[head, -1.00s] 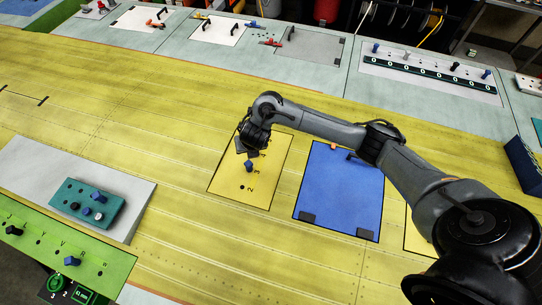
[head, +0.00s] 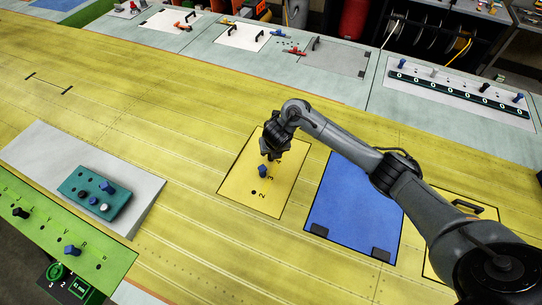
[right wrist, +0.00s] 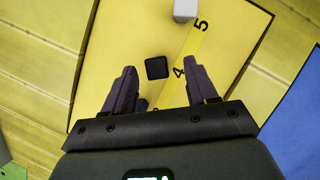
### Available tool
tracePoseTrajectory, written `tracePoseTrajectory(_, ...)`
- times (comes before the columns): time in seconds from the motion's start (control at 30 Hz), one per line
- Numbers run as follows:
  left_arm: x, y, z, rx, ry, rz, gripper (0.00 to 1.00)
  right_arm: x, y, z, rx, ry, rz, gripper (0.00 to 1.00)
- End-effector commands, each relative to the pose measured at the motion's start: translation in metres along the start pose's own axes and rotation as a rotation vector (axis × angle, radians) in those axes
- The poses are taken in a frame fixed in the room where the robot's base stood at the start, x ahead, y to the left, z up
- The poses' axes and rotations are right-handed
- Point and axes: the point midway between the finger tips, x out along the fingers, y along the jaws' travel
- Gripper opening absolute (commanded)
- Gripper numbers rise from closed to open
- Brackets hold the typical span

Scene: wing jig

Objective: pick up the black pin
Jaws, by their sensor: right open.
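A black pin (right wrist: 157,67) with a square top stands on the yellow panel (right wrist: 110,45), beside the number 4. My right gripper (right wrist: 163,75) is open above the panel, and the black pin appears between its two fingertips, with nothing gripped. In the head view the right gripper (head: 271,156) hangs over the yellow panel (head: 285,193) and hides the black pin. A blue pin (head: 263,171) stands just below the gripper there. In the right wrist view a pale grey pin (right wrist: 185,10) stands near the number 5. My left gripper is not in view.
A blue panel (head: 352,210) lies right of the yellow one. A teal block (head: 122,206) with several pins sits on a grey plate at left, above a green strip (head: 45,234) with more pins. A pin rack (head: 455,90) stands at the back right.

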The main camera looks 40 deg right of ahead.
Motion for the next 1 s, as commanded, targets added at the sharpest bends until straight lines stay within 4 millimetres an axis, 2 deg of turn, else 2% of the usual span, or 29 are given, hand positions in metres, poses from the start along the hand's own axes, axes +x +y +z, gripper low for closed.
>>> tracePoseTrajectory(0.23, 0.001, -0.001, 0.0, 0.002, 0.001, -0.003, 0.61, 0.029, 0.004, -0.003, 0.001, 0.003, 0.0, 0.57)
tracePoseTrajectory(0.57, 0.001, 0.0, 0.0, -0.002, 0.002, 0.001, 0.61, 0.035, 0.004, -0.002, -0.001, 0.001, 0.001, 0.57)
tracePoseTrajectory(0.67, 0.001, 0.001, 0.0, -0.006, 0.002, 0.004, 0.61, 0.035, 0.004, -0.002, -0.001, 0.001, 0.001, 0.45)
tracePoseTrajectory(0.93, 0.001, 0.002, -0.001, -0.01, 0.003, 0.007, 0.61, 0.035, 0.004, -0.002, -0.001, 0.0, 0.0, 0.04)
tracePoseTrajectory(1.0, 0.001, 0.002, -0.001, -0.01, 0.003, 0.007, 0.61, 0.035, 0.004, -0.002, 0.0, 0.0, 0.001, 0.01)
